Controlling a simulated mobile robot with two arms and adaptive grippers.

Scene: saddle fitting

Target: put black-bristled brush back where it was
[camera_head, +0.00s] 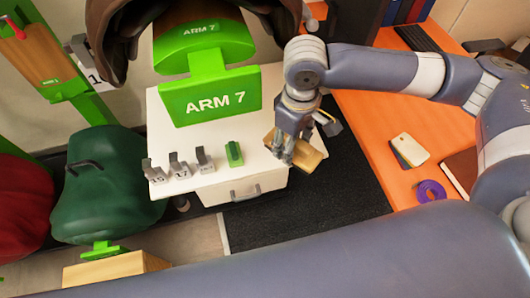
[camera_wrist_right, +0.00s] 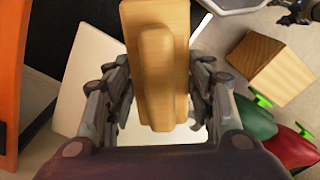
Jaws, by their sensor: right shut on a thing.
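A wooden brush (camera_head: 308,156) is between the fingers of my right gripper (camera_head: 291,146), over the right edge of the white cabinet top. My right gripper is shut on it. In the right wrist view the brush (camera_wrist_right: 155,50) shows its pale wooden back with a raised grip, between the two fingers of the gripper (camera_wrist_right: 157,100). Its bristles are hidden, so I cannot tell their colour. The white cabinet (camera_head: 235,182) lies below the gripper. My left gripper is not in view.
Several grey numbered clips (camera_head: 180,166) and a green block (camera_head: 234,153) stand on the cabinet top. A green ARM 7 stand (camera_head: 210,97) rises behind them. An orange desk (camera_head: 375,130) is at right, with a purple ring (camera_head: 431,190). A green saddle (camera_head: 105,190) is at left.

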